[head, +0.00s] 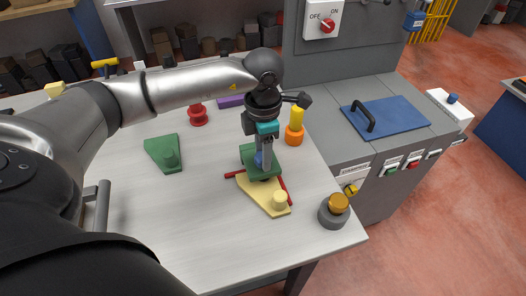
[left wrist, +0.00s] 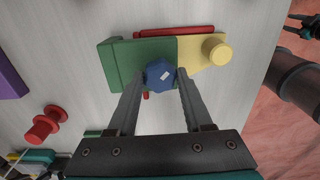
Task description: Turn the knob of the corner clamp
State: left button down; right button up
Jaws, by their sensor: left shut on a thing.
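The corner clamp (head: 248,153) has a green body and stands on the light work table. It also shows in the left wrist view (left wrist: 127,58). Its blue knob (left wrist: 160,74) has several flat sides and a pale mark on top. My left gripper (head: 262,162) points down from above, shut on the knob with one finger on each side. In the head view the fingers partly hide the knob. A yellow piece with a round peg (head: 265,196) and red strips (left wrist: 174,31) lie against the clamp. A dark, teal-marked part at the left wrist view's upper right may be my right gripper (left wrist: 309,27).
A green piece with a peg (head: 166,153), a red spool (head: 198,115), an orange and yellow peg (head: 295,128) and a grey pot with an orange top (head: 335,209) stand around on the table. A grey machine cabinet (head: 350,148) adjoins its right side. The table's front left is clear.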

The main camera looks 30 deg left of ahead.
pick_arm(q)
jog(key=shift+w+r, duration=0.15)
jog(key=shift+r, duration=0.1)
jog(key=c, duration=0.7)
grip_release()
jog(key=o, duration=0.4)
jog(key=shift+f, duration=0.1)
notch_tip(320, 180, up, 15)
jog(key=p, duration=0.1)
